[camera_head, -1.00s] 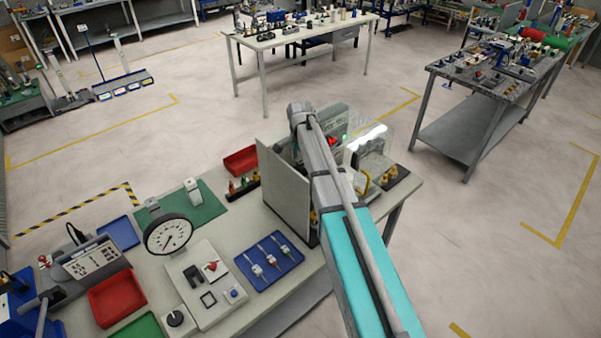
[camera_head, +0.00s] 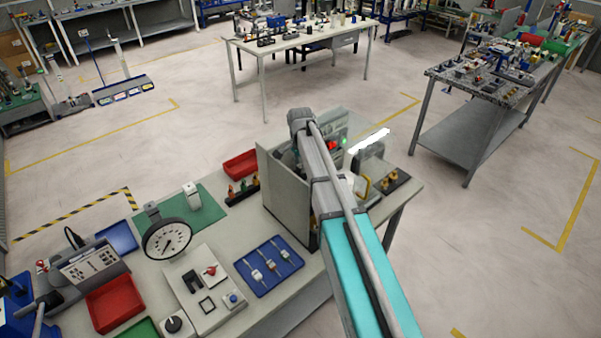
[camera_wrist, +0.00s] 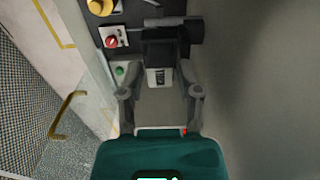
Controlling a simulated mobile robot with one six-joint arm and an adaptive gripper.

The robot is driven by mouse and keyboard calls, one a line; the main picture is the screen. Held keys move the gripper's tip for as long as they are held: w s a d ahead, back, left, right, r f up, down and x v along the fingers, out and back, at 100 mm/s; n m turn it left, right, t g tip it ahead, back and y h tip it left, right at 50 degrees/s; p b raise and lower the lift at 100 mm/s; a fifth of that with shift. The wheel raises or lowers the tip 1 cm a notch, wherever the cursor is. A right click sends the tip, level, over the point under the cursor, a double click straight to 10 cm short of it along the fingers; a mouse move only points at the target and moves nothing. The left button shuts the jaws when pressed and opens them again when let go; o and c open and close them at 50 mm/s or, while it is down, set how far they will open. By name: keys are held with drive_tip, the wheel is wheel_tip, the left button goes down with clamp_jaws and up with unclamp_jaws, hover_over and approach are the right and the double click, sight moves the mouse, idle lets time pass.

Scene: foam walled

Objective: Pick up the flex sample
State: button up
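In the wrist view my gripper (camera_wrist: 160,93) is open, with its two fingers well apart. A small block with a pale, marked face (camera_wrist: 159,77) lies ahead between the fingers, below a dark fixture (camera_wrist: 162,46). I cannot tell for sure whether this block is the flex sample. I see no finger closed on it. In the head view my arm reaches over the walled station on the bench and hides my gripper and much of the station's inside.
A grey upright panel (camera_head: 285,195) walls the station's left side. In the wrist view a red button (camera_wrist: 111,42), a green button (camera_wrist: 119,71) and a yellow knob (camera_wrist: 100,7) lie near the fingers. A blue tray (camera_head: 268,266) and a dial gauge (camera_head: 167,239) stand on the bench.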

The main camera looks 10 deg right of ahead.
sight(300, 166)
clamp_jaws()
drive_tip(key=shift+r, duration=0.15)
wheel_tip(300, 166, up, 10)
drive_tip(key=p, duration=1)
idle(0.7)
